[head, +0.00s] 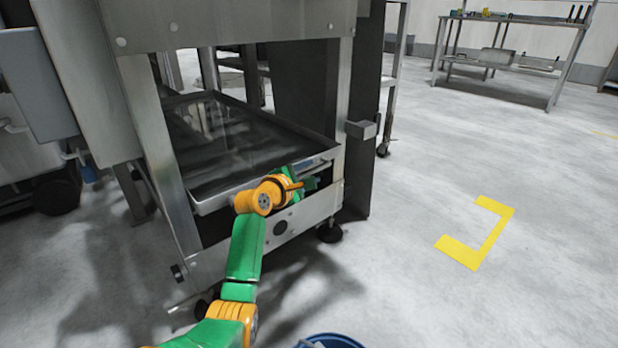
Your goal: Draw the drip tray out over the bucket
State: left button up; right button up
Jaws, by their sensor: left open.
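The drip tray (238,140) is a wide, shallow metal tray. It lies low inside the steel frame of the washer, its front rim at the frame's front opening. My left gripper (310,184) is open at the right part of the tray's front edge; my wrist hides part of the rim there, and I cannot tell whether the fingers touch it. The blue rim of the bucket (330,341) shows at the bottom edge of the picture, in front of the washer; most of it is cut off. My right gripper is not in view.
The washer's lower crossbar (312,208) runs just below the tray front, and its legs stand on both sides. A yellow floor marking (482,232) lies on open floor to the right. A steel workbench (515,60) with tools stands at the back right.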

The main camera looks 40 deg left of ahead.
pick_arm(q)
grip_shut()
dwell(1.4)
